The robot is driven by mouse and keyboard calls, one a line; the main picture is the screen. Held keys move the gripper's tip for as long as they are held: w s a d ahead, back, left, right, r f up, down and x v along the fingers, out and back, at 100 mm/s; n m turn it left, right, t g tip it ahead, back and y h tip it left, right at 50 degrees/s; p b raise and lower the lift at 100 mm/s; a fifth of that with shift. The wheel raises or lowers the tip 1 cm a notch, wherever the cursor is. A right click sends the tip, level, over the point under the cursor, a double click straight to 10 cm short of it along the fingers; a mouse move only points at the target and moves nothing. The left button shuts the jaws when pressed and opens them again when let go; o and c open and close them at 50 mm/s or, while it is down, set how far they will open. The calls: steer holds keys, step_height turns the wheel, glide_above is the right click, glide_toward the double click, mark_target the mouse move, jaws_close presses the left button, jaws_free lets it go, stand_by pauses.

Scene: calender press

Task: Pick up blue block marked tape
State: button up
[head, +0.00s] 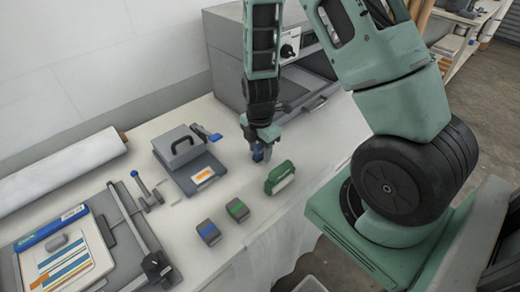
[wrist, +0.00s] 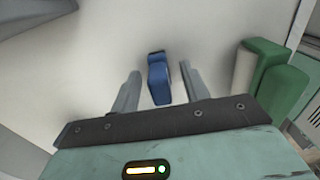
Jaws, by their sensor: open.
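A small blue block (head: 258,153) stands on the white table beneath my gripper (head: 262,140), partly hidden by the fingers in the head view. In the wrist view the blue block (wrist: 159,80) lies between the two spread fingers of my gripper (wrist: 160,69), with a gap on each side. It has a darker blue part at its far end. My gripper is open and holds nothing. No marking on the block can be read.
A green block with a pale side (head: 281,178) stands close by on the right. Two dark blocks with blue (head: 208,232) and green (head: 237,209) tops sit nearer. A grey press (head: 189,160) is at left, and a grey machine (head: 300,75) stands behind.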

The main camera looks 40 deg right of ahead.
steer(key=shift+f, duration=0.35)
jaws_close()
steer(key=shift+r, duration=0.1)
step_height(320, 180, up, 10)
steer(key=shift+f+b, duration=0.1)
steer(key=shift+b, duration=0.55)
steer(key=c, duration=0.6)
jaws_free()
steer(key=c, duration=0.4)
